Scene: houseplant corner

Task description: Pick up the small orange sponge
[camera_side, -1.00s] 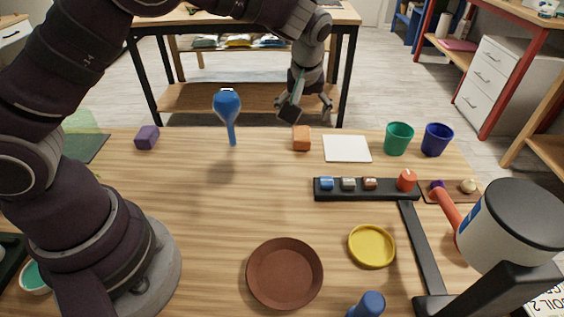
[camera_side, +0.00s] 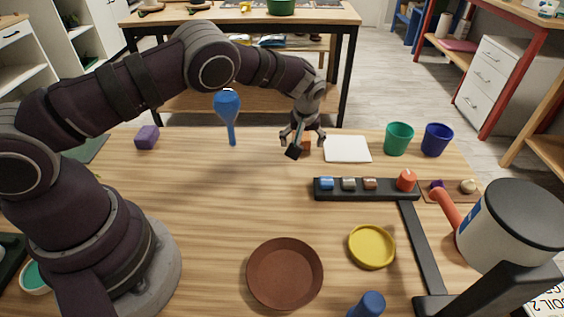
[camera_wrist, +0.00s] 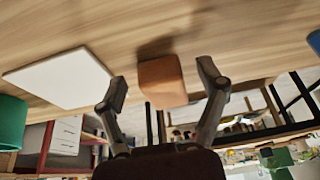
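The small orange sponge (camera_wrist: 163,82) lies on the table between the two spread fingers of my gripper (camera_wrist: 164,88) in the wrist view, with a gap showing on each side. In the side view the sponge (camera_side: 307,141) is mostly hidden behind the fingers of my gripper (camera_side: 304,147). My gripper is open and points down at the sponge near the table's far edge. I cannot tell whether a finger touches the sponge.
A white square pad (camera_side: 347,149) lies just right of the sponge. Green (camera_side: 398,139) and blue (camera_side: 436,140) cups stand farther right. A blue bulb-headed object (camera_side: 227,106) stands to the left, beyond it a purple block (camera_side: 147,137).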

